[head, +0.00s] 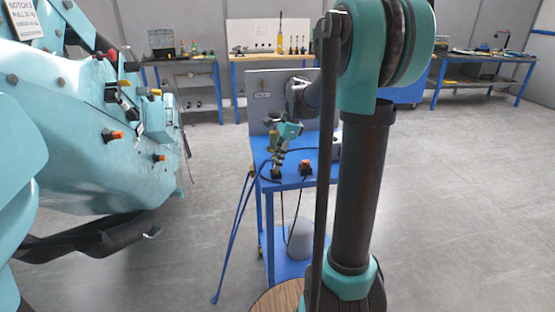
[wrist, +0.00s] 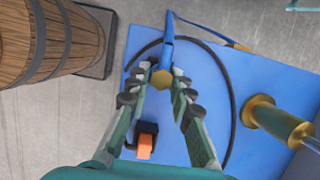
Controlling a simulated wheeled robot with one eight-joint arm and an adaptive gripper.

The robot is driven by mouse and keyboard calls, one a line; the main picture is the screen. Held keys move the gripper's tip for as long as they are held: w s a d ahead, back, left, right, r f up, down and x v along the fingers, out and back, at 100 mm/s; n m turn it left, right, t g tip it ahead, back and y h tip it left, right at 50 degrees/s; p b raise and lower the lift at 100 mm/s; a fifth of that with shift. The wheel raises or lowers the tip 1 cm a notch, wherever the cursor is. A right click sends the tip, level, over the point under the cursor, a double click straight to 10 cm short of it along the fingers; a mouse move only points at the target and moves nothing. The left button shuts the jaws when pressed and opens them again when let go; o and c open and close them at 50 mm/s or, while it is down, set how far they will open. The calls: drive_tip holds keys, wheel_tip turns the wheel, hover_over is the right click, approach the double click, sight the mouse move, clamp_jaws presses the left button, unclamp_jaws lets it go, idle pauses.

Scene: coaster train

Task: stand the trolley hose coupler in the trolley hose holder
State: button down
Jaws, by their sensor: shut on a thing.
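My gripper (wrist: 162,82) is shut on a small brass hexagonal piece (wrist: 161,79), which looks like the hose coupler. Its lower part is hidden from the wrist view. In the head view my gripper (head: 278,163) is low over the front left of the blue trolley top (head: 320,170). A black hose (wrist: 222,72) curves in a wide loop around the gripper over the trolley top. A brass cylinder with a silvery rod (wrist: 262,112) is to the right of the fingers, apart from them; I cannot tell whether it is the holder.
A black box with an orange switch (wrist: 146,143) sits on the trolley top, near the left finger in the wrist view. A wooden barrel (wrist: 45,40) stands beside the trolley. Blue handle bars (head: 236,225) slope down from the trolley's left. A large teal machine (head: 85,130) stands left.

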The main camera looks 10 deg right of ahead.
drive_tip(key=c, duration=1.3)
unclamp_jaws()
drive_tip(key=shift+o, duration=0.2)
drive_tip(key=v, duration=1.2)
drive_tip(key=shift+f, duration=0.1)
drive_tip(key=s+f+n+t+h, duration=0.3)
drive_tip(key=s+f+n+t, duration=0.1)
drive_tip(key=s+f+n, duration=1.3)
drive_tip(key=s+f, duration=0.5)
drive_tip(key=f, duration=0.1)
drive_tip(key=shift+n, duration=0.4)
